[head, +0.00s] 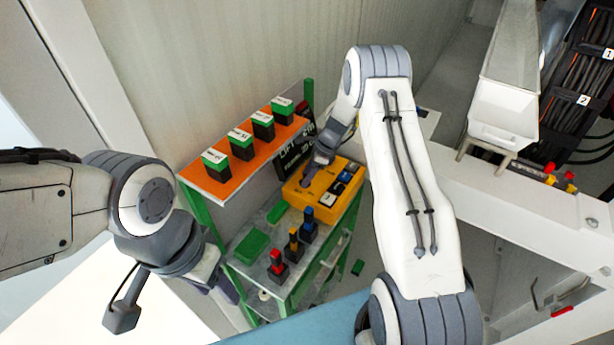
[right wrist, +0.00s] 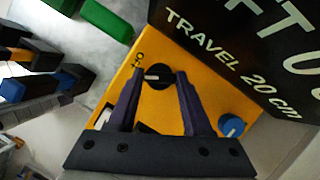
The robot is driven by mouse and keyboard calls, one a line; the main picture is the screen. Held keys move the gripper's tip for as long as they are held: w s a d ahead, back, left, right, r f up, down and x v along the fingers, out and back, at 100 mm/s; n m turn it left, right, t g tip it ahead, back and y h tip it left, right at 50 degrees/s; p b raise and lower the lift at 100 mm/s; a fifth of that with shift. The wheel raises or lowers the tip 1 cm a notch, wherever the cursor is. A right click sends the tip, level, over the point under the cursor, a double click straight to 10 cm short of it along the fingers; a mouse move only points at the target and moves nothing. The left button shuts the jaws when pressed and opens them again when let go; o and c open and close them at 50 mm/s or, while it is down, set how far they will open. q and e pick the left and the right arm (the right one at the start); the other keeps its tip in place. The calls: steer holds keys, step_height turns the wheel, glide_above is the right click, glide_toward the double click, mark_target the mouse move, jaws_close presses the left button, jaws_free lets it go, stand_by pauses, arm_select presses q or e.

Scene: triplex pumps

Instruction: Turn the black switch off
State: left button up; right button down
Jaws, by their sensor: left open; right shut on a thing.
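The yellow control box (head: 318,187) sits on the green-framed cart in the head view. In the right wrist view, the black switch (right wrist: 158,76) is a round knob on the yellow face, with a white mark lying across it and a small label beside it. My right gripper (head: 318,165) is at the box, its two purple fingers (right wrist: 158,78) on either side of the knob, shut on it. In the head view my gripper hides the knob. My left gripper (head: 228,288) is open and empty, low beside the cart, partly hidden by its own wrist.
A blue knob (right wrist: 231,125) is on the same yellow face. A black sign (head: 294,152) stands behind the box. An orange shelf (head: 208,184) holds several green-topped blocks. Red, yellow and blue-topped pieces (head: 293,245) stand on the lower tray.

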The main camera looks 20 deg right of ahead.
steer(key=m+t, duration=0.1)
steer(key=m, duration=0.1)
steer(key=m+h, duration=0.1)
steer(key=m, duration=0.2)
steer(key=shift+a+m+t+b, duration=0.1)
steer(key=shift+m+t+b, duration=0.2)
steer(key=shift+t+b, duration=0.1)
steer(key=shift+r, duration=0.1)
steer(key=c, duration=0.6)
jaws_free()
steer(key=shift+s, duration=0.1)
steer(key=v, duration=0.4)
steer(key=shift+r, duration=0.35)
steer(key=s+d+b, duration=0.2)
steer(key=s, duration=0.1)
steer(key=s+d+b, duration=0.1)
steer(key=s+d, duration=0.1)
steer(key=s+d+b, duration=0.2)
steer(key=s, duration=0.1)
steer(key=shift+s+d+b, duration=0.3)
steer(key=shift+s+b, duration=0.05)
steer(key=shift+s+d, duration=0.4)
steer(key=shift+s, duration=0.2)
steer(key=shift+a+r, duration=0.1)
